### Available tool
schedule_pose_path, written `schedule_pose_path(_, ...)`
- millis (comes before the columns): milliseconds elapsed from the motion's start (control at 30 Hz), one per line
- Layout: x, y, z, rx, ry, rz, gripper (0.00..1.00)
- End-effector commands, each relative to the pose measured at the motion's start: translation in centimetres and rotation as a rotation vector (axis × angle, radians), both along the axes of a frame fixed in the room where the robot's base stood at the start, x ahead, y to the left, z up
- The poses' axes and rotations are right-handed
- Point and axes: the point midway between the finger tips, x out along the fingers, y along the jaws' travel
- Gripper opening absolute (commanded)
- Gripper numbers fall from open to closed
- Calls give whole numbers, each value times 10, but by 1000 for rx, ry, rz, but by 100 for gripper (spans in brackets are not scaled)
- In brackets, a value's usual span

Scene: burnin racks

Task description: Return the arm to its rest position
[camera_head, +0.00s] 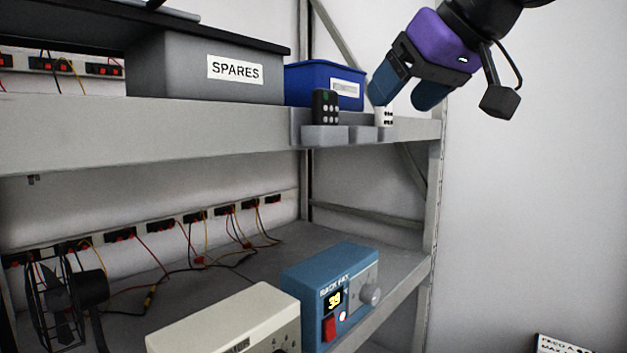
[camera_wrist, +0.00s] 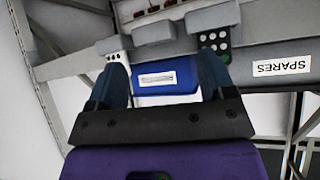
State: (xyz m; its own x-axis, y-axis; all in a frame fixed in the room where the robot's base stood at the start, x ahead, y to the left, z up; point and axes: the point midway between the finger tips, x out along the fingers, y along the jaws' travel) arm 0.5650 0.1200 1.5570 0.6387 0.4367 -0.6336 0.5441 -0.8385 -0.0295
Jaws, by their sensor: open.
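My gripper (camera_head: 406,92), with a purple body and blue fingers, hangs at the upper right in the head view, in front of the shelf's right end. Its fingers are apart with nothing held between them. In the wrist view, my gripper (camera_wrist: 161,68) has the blue bin (camera_wrist: 165,78) behind the gap between its fingers. That view is upside down. In the head view, one finger overlaps the area just above the white remote (camera_head: 385,117) and hides part of it. I cannot tell the distance between them.
A black remote (camera_head: 326,107) stands in a grey holder (camera_head: 335,134) on the upper shelf's edge. A grey SPARES box (camera_head: 190,75) stands left of the blue bin (camera_head: 305,72). Below are a blue unit reading 39 (camera_head: 310,283) and a cream unit (camera_head: 220,318).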

Motion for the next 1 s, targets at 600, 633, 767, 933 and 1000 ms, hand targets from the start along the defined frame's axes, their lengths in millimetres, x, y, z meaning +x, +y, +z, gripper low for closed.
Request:
schedule_pose_path(600, -129, -186, -233, -144, 390, -546, 76)
schedule_pose_path(633, -131, -187, -236, -145, 395, -552, 76)
schedule_pose_path(767, -136, -190, -242, -148, 406, -564, 76)
schedule_pose_path(933, -135, -189, -241, -147, 405, -562, 76)
schedule_pose_path(1000, -135, -189, -241, -147, 405, -562, 76)
